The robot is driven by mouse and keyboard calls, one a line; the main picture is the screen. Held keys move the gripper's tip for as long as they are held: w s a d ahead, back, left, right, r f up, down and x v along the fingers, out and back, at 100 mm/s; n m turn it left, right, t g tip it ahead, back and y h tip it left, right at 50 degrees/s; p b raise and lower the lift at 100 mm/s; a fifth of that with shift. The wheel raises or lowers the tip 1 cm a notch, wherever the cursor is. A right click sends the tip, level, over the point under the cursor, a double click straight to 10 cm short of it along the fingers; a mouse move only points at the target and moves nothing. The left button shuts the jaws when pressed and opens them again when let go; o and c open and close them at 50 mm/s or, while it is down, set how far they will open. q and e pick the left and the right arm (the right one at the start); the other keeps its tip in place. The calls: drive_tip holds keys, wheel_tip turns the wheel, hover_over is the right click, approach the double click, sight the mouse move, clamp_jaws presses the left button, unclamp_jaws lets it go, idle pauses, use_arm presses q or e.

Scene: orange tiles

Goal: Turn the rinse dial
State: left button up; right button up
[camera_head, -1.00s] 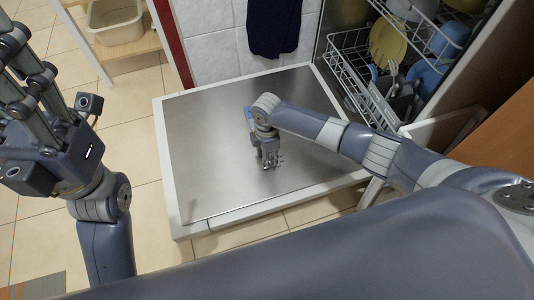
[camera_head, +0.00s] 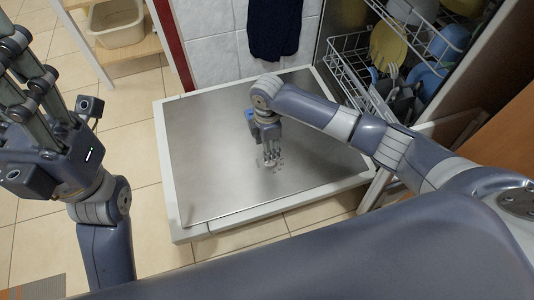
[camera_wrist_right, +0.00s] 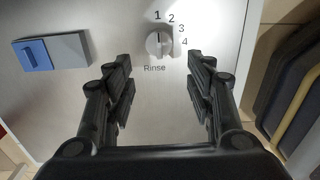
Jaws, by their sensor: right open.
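In the right wrist view the round rinse dial (camera_wrist_right: 157,44) is on a metal panel (camera_wrist_right: 120,15). The numbers 1 to 4 curve around its upper right and the word "Rinse" is below it. Its raised grip points up, about toward 1. My right gripper (camera_wrist_right: 159,65) is open, with its two fingers on either side of the dial and apart from it in the picture. In the head view my right gripper (camera_head: 270,160) points down over the panel and hides most of the dial. My left gripper (camera_head: 25,85) is raised at the left edge, its fingertips partly cut off.
A blue switch (camera_wrist_right: 36,54) on a grey plate is left of the dial. An open dish rack (camera_head: 350,70) with dishes stands at the back right. A dark towel (camera_head: 275,28) hangs behind the panel. The panel's left part is clear.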

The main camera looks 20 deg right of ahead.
drive_tip(key=shift+r, duration=2.25)
drive_tip(key=shift+a, duration=0.1)
